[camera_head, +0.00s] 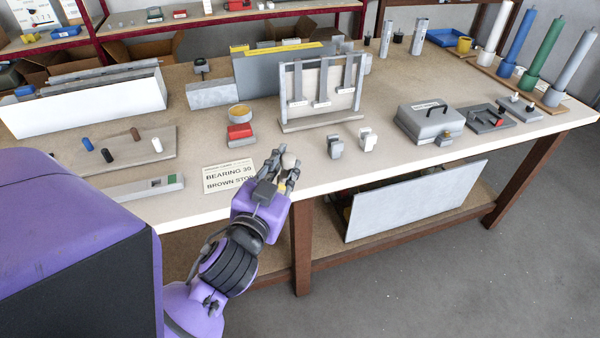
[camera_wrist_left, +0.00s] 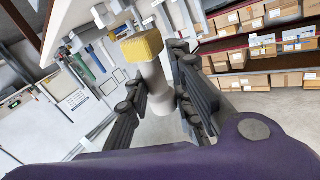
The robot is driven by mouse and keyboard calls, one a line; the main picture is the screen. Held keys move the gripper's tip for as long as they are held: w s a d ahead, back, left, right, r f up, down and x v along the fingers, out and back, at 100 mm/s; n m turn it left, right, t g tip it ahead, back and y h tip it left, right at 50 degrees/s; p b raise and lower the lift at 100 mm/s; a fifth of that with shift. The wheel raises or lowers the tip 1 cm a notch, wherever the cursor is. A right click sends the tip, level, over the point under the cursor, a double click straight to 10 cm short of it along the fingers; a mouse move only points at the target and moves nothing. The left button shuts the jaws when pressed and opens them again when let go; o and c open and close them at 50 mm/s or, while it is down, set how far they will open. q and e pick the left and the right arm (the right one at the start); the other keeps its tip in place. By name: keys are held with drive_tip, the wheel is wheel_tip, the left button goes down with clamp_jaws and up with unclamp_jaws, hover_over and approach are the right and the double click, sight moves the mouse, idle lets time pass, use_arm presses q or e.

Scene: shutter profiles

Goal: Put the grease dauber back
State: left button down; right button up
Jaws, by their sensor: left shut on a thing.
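My left gripper (camera_head: 284,167) is shut on the grease dauber, whose pale rounded end (camera_head: 288,160) shows between the fingers in the head view. It is at the front edge of the workbench, just right of the white card. In the left wrist view, the grease dauber (camera_wrist_left: 155,82) has a pale handle and a yellow block-shaped end (camera_wrist_left: 142,45) that sticks out past the fingers. A round tin (camera_head: 239,115) with a tan-yellow top stands farther back on the bench, behind a red block. My right gripper is not in view.
A white card (camera_head: 227,176) with printed text lies at the bench's front edge. An upright frame with hanging strips (camera_head: 320,90) stands behind the gripper. A grey case (camera_head: 430,121) is farther right. Bare bench top lies between them.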

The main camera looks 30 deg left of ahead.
use_arm(q)
drive_tip(key=a+n+y+b, duration=0.1)
drive_tip(key=a+n+y, duration=0.3)
drive_tip(key=a, duration=0.6)
drive_tip(key=w+f, duration=0.2)
drive_tip(key=w, duration=0.2)
drive_tip(key=w+d+f, duration=0.1)
drive_tip(key=w+f, duration=0.2)
drive_tip(key=w, duration=0.1)
drive_tip(key=w+f+b, duration=0.1)
drive_tip(key=w+f, duration=0.1)
drive_tip(key=w, duration=0.2)
drive_tip(key=shift+w+d+f, duration=0.25)
drive_tip(key=shift+w+d, duration=0.05)
drive_tip(key=shift+w, duration=0.1)
drive_tip(key=shift+w+f, duration=0.35)
drive_tip(key=shift+w, duration=0.05)
drive_tip(key=f, duration=0.3)
drive_tip(key=shift+w+d+f+b, duration=0.2)
drive_tip(key=shift+w+b, duration=0.1)
drive_tip(key=shift+b, duration=0.1)
drive_tip(key=shift+a+f, duration=0.1)
drive_tip(key=shift+f, duration=0.05)
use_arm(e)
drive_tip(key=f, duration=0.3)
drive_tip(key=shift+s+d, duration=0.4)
